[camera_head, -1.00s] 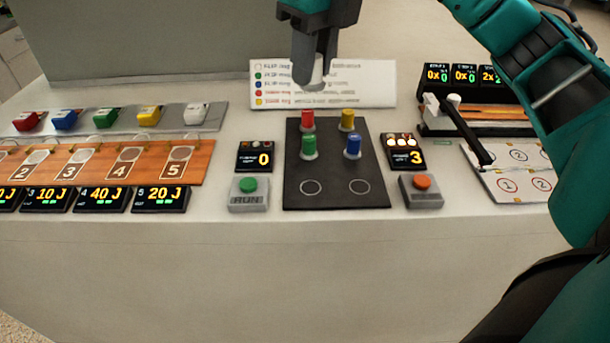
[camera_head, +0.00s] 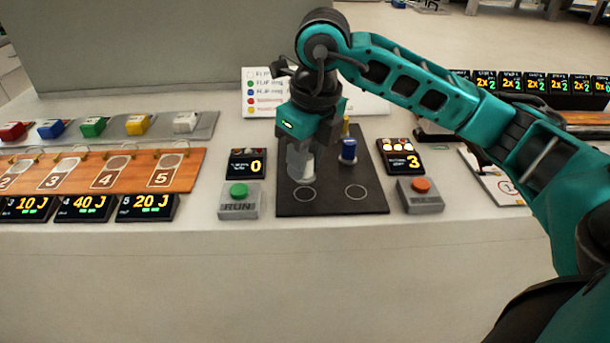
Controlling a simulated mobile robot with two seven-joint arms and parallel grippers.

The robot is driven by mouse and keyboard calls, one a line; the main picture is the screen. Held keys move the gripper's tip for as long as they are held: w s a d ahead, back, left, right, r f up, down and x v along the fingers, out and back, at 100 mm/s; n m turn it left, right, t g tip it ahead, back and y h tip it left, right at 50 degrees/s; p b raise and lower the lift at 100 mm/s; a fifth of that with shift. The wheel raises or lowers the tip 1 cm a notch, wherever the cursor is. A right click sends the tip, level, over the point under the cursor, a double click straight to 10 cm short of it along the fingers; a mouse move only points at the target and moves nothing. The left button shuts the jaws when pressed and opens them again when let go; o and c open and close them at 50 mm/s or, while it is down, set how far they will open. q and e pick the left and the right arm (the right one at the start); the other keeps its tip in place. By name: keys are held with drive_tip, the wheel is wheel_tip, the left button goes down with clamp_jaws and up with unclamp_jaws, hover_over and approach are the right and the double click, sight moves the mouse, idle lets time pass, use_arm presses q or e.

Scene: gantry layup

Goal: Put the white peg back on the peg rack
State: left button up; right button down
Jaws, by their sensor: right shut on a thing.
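The dark peg rack (camera_head: 330,205) lies flat in the middle of the bench. Its front row shows two empty circles. The blue peg (camera_head: 348,150) stands on the right side, with a bit of the yellow peg (camera_head: 346,126) behind it. My right gripper (camera_head: 301,168) points down over the left side of the rack, shut on the white peg (camera_head: 308,170). The white peg is just behind the front-left circle in the picture; I cannot tell whether it touches the rack. The gripper hides the red and green pegs. My left gripper is not in view.
A RUN button (camera_head: 239,200) and a display reading 0 (camera_head: 244,164) are left of the rack. An orange button (camera_head: 421,196) and a display reading 3 (camera_head: 402,156) are right of it. A legend card (camera_head: 370,92) stands behind.

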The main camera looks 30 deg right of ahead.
sight(305, 178)
wheel_tip(305, 178, down, 3)
drive_tip(key=shift+r, duration=0.1)
drive_tip(key=shift+f, duration=0.35)
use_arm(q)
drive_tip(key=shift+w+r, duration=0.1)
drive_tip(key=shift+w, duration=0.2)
use_arm(e)
drive_tip(key=shift+f+b, duration=0.2)
drive_tip(key=shift+b, duration=0.15)
drive_tip(key=c, duration=0.9)
unclamp_jaws()
drive_tip(key=shift+r, duration=0.1)
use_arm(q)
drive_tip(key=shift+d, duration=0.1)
use_arm(e)
drive_tip(key=shift+o, duration=0.2)
